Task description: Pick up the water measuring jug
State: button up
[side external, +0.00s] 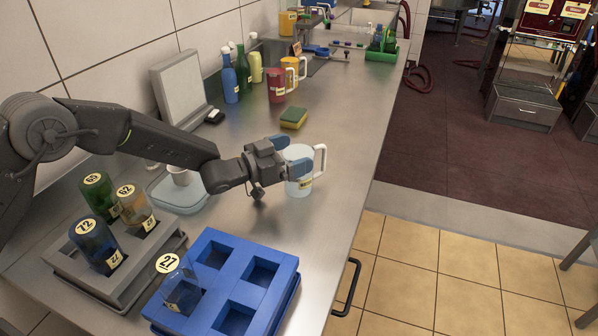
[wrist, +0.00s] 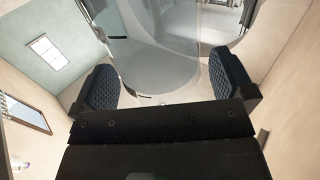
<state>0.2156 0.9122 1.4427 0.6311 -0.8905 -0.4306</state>
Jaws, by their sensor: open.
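The water measuring jug (side external: 299,178) is a clear, pale jug with a white handle on its right and a small label. It stands upright on the metal counter in the side view. My gripper (side external: 291,157) is at the jug, with its blue finger pads at the jug's near and far sides. In the wrist view the jug's clear wall (wrist: 160,60) fills the space ahead, between the two dark pads of my open gripper (wrist: 165,85). I cannot tell whether either pad touches the wall.
A yellow and green sponge (side external: 293,118) lies behind the jug. Red (side external: 277,85) and yellow (side external: 290,72) jugs stand farther back, near bottles (side external: 230,78). A blue crate (side external: 235,285) and a grey crate (side external: 85,270) holding bottles are in front. The counter's right edge is close to the jug.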

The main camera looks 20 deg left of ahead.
jog(key=shift+w+d, duration=0.1)
jog(key=c, duration=1.3)
jog(key=shift+r, duration=0.15)
jog(key=shift+c, duration=0.7)
